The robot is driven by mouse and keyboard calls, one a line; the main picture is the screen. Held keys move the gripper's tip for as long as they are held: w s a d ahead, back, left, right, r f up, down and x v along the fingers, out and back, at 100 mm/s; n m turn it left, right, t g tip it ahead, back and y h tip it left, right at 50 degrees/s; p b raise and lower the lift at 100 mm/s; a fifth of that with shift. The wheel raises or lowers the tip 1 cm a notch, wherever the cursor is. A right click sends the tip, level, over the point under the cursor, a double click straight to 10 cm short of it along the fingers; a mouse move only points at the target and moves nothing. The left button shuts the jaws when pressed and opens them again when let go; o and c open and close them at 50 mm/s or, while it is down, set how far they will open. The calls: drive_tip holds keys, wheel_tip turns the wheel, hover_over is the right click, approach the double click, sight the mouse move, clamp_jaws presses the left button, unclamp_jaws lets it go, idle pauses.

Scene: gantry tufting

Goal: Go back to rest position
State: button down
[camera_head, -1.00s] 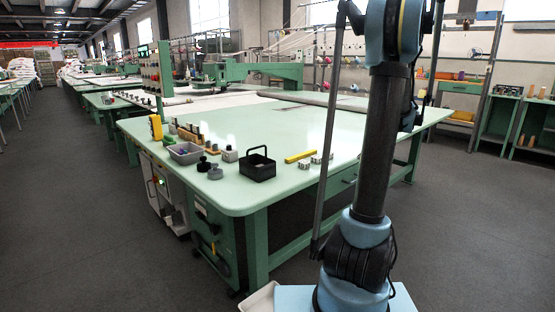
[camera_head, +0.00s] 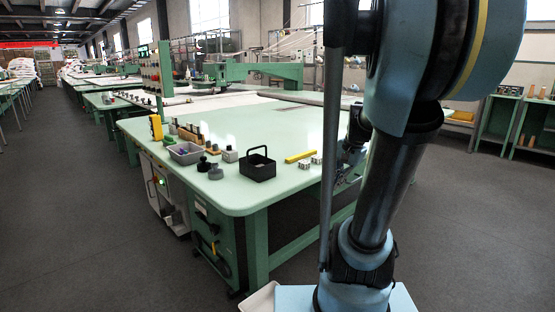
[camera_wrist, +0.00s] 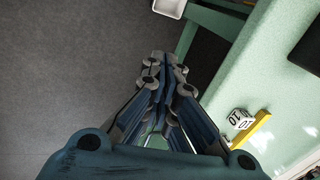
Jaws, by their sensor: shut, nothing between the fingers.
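My gripper (camera_wrist: 168,72) shows in the wrist view with its fingers together and nothing between them. It hangs beside and partly over the edge of the pale green table (camera_wrist: 224,93), with grey floor (camera_wrist: 60,70) to the left. In the head view my arm stands at the right, its upper part bent toward the camera. A dark part of the arm's end shows just behind the arm over the table's right side; the fingertips cannot be made out there.
A shelf (camera_head: 497,125) stands at the far right. Floor on the left is clear.

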drive_tip(key=s+a+f+n+h, duration=0.1)
drive_tip(key=s+f+n, duration=0.3)
drive_tip(key=s, duration=0.3)
drive_tip(key=s+f+n+h, duration=0.1)
drive_tip(key=s+f+n, duration=0.3)
drive_tip(key=s, duration=0.3)
drive_tip(key=shift+s+a+f+n, duration=0.25)
drive_tip(key=shift+a+f+n, duration=0.05)
drive_tip(key=shift+a+f, duration=0.1)
drive_tip(key=shift+w+f, duration=0.15)
drive_tip(key=shift+w, duration=0.3)
